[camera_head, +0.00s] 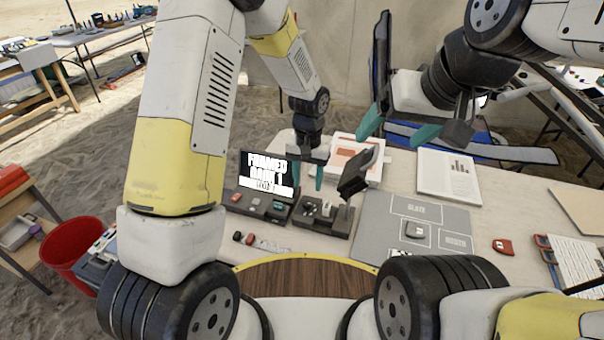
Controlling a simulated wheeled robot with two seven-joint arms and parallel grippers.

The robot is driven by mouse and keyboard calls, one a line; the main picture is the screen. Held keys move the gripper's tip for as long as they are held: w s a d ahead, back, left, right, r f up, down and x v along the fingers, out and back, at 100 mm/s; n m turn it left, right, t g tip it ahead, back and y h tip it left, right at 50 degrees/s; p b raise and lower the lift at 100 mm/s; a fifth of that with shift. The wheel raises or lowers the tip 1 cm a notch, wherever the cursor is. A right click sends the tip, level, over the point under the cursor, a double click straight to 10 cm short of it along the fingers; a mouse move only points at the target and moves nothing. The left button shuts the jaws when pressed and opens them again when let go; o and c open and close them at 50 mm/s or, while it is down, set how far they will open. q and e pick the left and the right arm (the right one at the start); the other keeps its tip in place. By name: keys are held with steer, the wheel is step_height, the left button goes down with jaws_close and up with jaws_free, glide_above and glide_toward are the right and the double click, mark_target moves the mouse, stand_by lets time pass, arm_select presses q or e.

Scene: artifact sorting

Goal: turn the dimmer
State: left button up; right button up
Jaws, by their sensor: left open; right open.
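The dimmer is not clearly identifiable. A dark control box (338,222) with small knob-like parts (326,208) stands on the table, and it may carry the dimmer. My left gripper (308,172) points down just above and behind this box. Its teal fingers are apart with nothing seen between them. It partly hides the box's back edge. My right gripper (398,128) is raised over the back of the table to the right, open and empty, with its teal fingers wide apart.
A black screen (256,181) with white text stands left of the box. A grey mat (385,235) with marked fields lies to the right, holding a small grey item (413,230). A white sheet (449,178) lies behind it. A red bin (74,249) stands at left.

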mark_target(308, 203)
arm_select(q)
step_height(308, 203, down, 8)
steer(key=shift+r, duration=0.15)
steer(key=shift+c, duration=0.5)
jaws_close()
